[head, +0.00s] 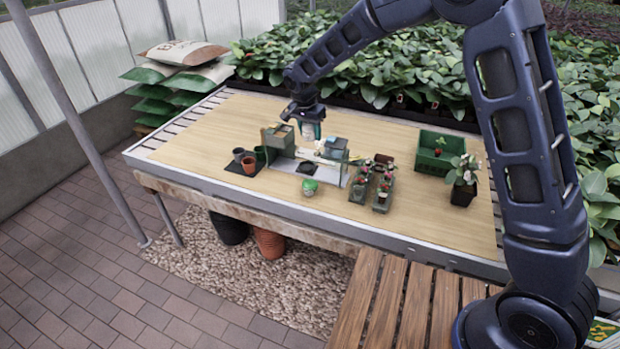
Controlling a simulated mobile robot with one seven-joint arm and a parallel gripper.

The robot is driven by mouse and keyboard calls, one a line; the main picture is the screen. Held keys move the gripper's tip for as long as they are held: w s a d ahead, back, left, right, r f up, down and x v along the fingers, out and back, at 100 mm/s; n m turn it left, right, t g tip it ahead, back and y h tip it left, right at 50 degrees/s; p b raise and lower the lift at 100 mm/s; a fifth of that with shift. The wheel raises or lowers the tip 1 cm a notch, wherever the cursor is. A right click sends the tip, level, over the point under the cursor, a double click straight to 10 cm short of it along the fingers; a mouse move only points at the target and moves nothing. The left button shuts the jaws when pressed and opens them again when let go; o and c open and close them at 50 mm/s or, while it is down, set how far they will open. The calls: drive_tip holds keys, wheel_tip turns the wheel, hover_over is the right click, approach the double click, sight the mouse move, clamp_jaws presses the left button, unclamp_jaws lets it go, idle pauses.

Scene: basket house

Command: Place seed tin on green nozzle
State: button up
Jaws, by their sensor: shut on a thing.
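My gripper (307,116) is small and dark at the end of my arm, above the wooden bench top near its back middle.
Small pots (248,163) stand on a dark mat at left. A pale tray (309,172) lies below my gripper. Small planters (383,199), a green crate (439,143) and a potted plant (463,180) stand to the right.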

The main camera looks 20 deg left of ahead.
sight(311, 181)
drive_tip(key=s+x, duration=0.1)
drive_tip(key=x, duration=0.5)
drive_tip(key=s+x, duration=0.1)
drive_tip(key=x, duration=0.5)
drive_tip(key=s+a+f+x, duration=0.1)
drive_tip(key=s+x, duration=0.1)
drive_tip(key=x, duration=0.4)
drive_tip(key=shift+f, duration=0.35)
drive_tip(key=o, duration=1.1)
drive_tip(key=shift+f, duration=0.1)
drive_tip(key=shift+c, duration=0.2)
drive_tip(key=v, duration=1.2)
drive_tip(key=shift+w, duration=0.1)
